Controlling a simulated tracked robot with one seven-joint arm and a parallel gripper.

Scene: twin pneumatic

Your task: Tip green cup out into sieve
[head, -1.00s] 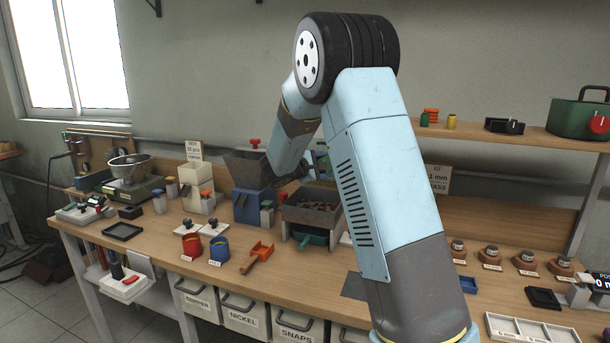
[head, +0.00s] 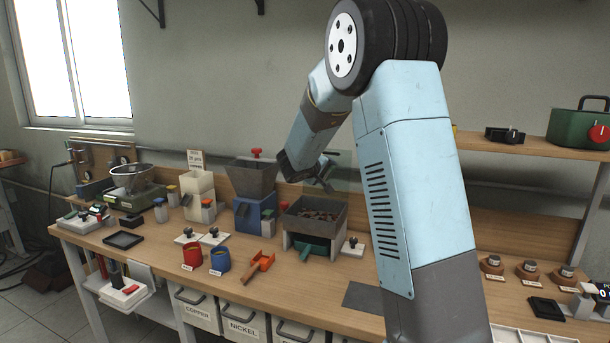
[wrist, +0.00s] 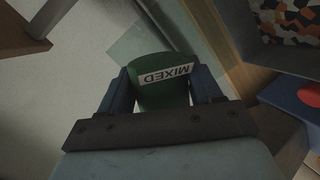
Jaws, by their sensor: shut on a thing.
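The green cup (wrist: 162,92), labelled MIXED, sits between the jaws of my gripper (wrist: 163,88) in the wrist view. My gripper is shut on it; its label reads upside down there. The cup's mouth and contents are not visible. In the head view my gripper (head: 322,172) is raised above and behind the sieve, near the wall, and the cup cannot be made out clearly. The sieve (head: 306,227) is a dark square tray on a pale stand, with small brownish pieces in it. A green drawer or pan (head: 311,249) is under it.
A blue machine with a grey hopper (head: 252,178) stands left of the sieve. A shelf (head: 535,147) is at right. The wrist view shows a container of mottled pieces (wrist: 292,18).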

